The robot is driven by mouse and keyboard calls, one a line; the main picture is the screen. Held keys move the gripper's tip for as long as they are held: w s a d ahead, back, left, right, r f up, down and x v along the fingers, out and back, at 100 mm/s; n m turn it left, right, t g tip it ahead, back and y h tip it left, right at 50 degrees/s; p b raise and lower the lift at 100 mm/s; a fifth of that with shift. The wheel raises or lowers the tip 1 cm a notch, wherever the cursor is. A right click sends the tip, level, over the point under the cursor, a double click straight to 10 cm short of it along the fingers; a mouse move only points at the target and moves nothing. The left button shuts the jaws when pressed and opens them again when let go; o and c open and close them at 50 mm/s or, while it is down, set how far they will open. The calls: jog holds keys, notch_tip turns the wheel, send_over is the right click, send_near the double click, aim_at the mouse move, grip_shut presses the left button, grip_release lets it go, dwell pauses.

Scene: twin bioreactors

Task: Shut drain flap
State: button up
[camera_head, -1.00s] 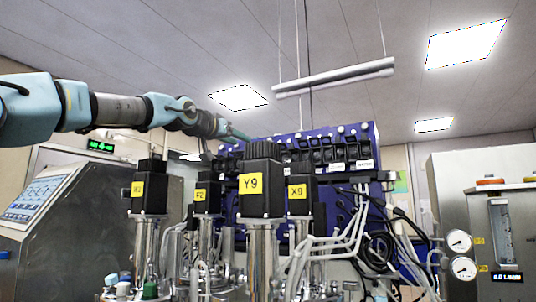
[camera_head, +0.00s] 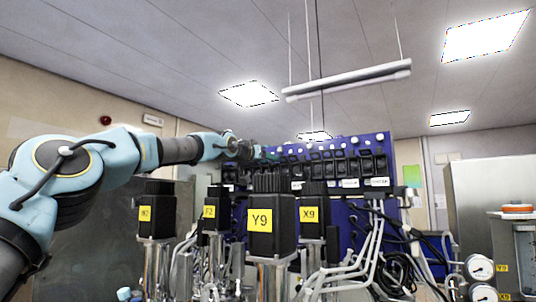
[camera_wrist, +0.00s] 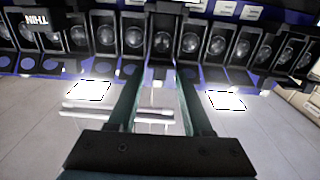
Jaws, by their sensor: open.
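A blue panel (camera_head: 348,222) carries a row of black units (camera_head: 330,168) along its top. They also show upside down across the top of the wrist view (camera_wrist: 108,38), each with a round window. One black unit (camera_wrist: 160,45) is straight ahead of my fingers. I cannot tell which part is the drain flap. My gripper (camera_wrist: 160,75) is open, with its two fingers apart and nothing seen between them. In the head view my gripper (camera_head: 266,155) is small, near the left end of the row. I cannot tell whether it touches the panel.
Steel vessels with black motors stand in front of the panel, one labelled Y9 (camera_head: 270,225) and one X9 (camera_head: 312,215). Pale tubes (camera_head: 350,262) and black cables (camera_head: 400,270) hang at the right. Pressure gauges (camera_head: 480,268) stand further right. A lamp bar (camera_head: 346,80) hangs overhead.

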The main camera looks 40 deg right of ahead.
jog(key=shift+d, duration=0.15)
grip_shut()
dwell(0.4)
